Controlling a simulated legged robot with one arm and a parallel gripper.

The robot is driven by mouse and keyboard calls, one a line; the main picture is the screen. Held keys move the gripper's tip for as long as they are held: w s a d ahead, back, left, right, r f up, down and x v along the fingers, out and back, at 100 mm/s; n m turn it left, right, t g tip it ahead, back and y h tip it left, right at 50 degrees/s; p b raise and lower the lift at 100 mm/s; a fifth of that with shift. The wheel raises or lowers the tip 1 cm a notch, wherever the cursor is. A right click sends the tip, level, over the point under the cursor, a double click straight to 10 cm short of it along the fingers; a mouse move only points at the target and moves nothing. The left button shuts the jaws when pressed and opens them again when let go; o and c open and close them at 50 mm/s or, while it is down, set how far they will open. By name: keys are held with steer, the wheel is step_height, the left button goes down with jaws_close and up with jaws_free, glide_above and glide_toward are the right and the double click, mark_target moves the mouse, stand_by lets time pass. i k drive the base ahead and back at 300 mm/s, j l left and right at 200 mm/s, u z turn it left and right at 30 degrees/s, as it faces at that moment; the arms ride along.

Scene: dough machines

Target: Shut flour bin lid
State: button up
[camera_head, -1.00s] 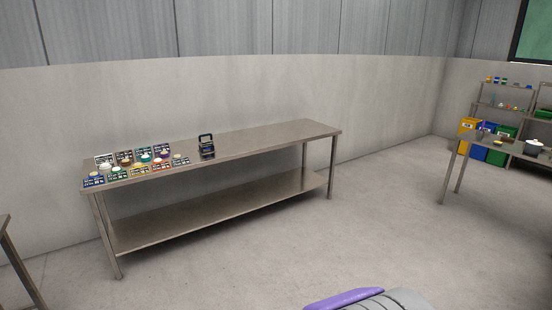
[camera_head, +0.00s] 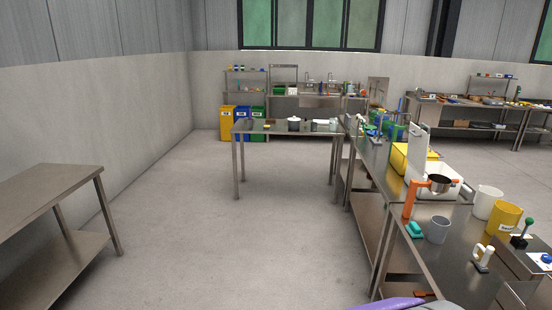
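A white bin (camera_head: 452,190) stands on the long steel counter at the right, with a white lid-like panel (camera_head: 417,148) standing upright at its back left. It looks like the flour bin with its lid raised, but no label is readable. An orange stand (camera_head: 410,198) with a dark round pan or sieve (camera_head: 440,183) partly hides the bin's front. My gripper is not in view. Only a purple and grey part of my own body shows at the bottom edge, well apart from the bin.
A yellow bin (camera_head: 400,160) sits just behind the white one. In front are a grey cup (camera_head: 438,230), a white container (camera_head: 487,203) and a yellow container (camera_head: 503,220). A bare steel table (camera_head: 45,190) stands left. The floor (camera_head: 230,230) between is clear.

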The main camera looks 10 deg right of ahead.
mark_target(419, 143)
steer(key=i+z, duration=0.5)
steer(key=i+j+z, duration=0.1)
steer(key=i+z, duration=0.15)
steer(key=z, duration=0.25)
steer(key=i+j+z, duration=0.3)
steer(key=z, duration=0.15)
steer(key=i, duration=0.05)
